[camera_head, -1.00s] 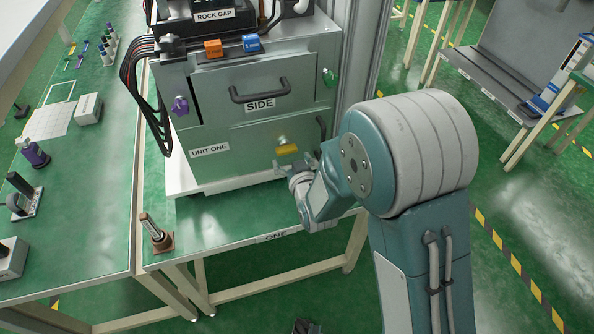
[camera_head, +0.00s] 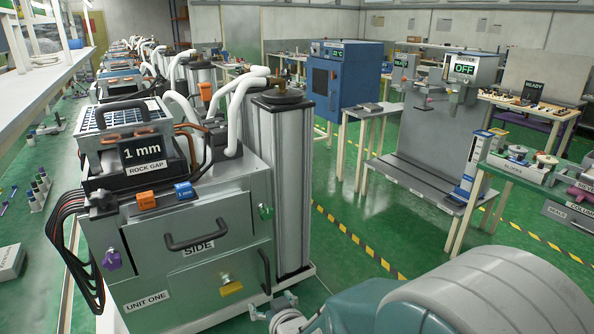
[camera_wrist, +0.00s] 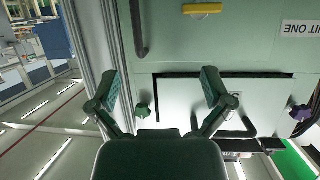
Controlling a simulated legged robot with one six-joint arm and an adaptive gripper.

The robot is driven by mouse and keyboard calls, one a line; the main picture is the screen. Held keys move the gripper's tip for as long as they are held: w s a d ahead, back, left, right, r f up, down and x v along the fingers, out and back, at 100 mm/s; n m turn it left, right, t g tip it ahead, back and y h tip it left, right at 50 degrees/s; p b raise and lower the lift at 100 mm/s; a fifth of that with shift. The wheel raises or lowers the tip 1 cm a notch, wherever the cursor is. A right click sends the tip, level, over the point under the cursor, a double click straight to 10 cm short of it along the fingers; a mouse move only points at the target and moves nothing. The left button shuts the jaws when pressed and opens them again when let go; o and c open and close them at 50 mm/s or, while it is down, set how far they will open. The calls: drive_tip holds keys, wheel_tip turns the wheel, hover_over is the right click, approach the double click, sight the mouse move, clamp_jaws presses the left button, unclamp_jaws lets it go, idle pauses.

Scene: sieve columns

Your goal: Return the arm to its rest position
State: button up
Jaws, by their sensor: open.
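My gripper (camera_wrist: 163,92) is open and empty in the wrist view, its two fingers spread apart in front of the sieve unit's front panel (camera_wrist: 200,60). That view shows the unit upside down. In the head view my gripper (camera_head: 277,304) is at the bottom, partly cut off, close to the lower right of the unit. My arm fills the bottom right of the head view. The unit one cabinet (camera_head: 190,285) has a side drawer with a dark handle (camera_head: 195,236), a yellow latch (camera_head: 231,288), a purple knob (camera_head: 111,259) and a green knob (camera_head: 265,212).
A 1 mm sieve box (camera_head: 145,155) and white hoses top the unit, with a metal column (camera_head: 290,180) behind. A blue oven (camera_head: 345,75) stands farther back. Benches (camera_head: 420,185) line the right. Green floor is open between.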

drive_tip(key=s+d+r+m+g+h, duration=0.2)
drive_tip(key=s+d+r, duration=0.15)
drive_tip(key=d, duration=0.35)
drive_tip(key=s+d+r+m+g+h, duration=0.1)
drive_tip(key=s+d+r+h, duration=0.15)
drive_tip(key=d+r, duration=0.4)
drive_tip(key=s+d+r+m+g, duration=0.1)
drive_tip(key=s+d+g, duration=0.1)
drive_tip(key=s+d, duration=0.2)
drive_tip(key=s+d+r+m+g+h, duration=0.1)
drive_tip(key=s+d, duration=0.3)
drive_tip(key=s, duration=0.6)
drive_tip(key=shift+s+d+r+g, duration=0.15)
drive_tip(key=shift+d+r+g, duration=0.1)
drive_tip(key=shift+g, duration=0.15)
drive_tip(key=shift+h, duration=0.25)
